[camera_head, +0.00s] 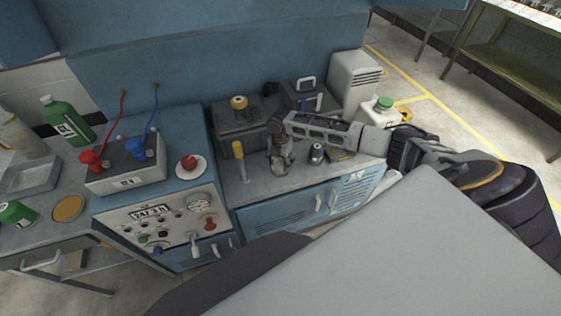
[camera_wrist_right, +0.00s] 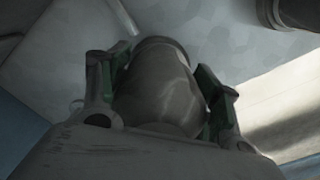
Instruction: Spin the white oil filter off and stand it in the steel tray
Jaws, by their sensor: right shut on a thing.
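My right gripper (camera_head: 279,163) reaches in from the right over the grey bench top. In the right wrist view the right gripper (camera_wrist_right: 161,95) has its fingers on both sides of a rounded cylinder (camera_wrist_right: 158,90), which looks grey in the shade. It may be the white oil filter, but I cannot tell for certain. In the head view the gripper mostly hides it, and I cannot tell whether it touches the bench. A shallow steel tray (camera_head: 31,188) lies at the far left and looks empty. My left gripper is not in view.
A silver and dark cylinder (camera_head: 317,153) stands just right of my gripper. A yellow-topped tool (camera_head: 239,152) stands left of it.

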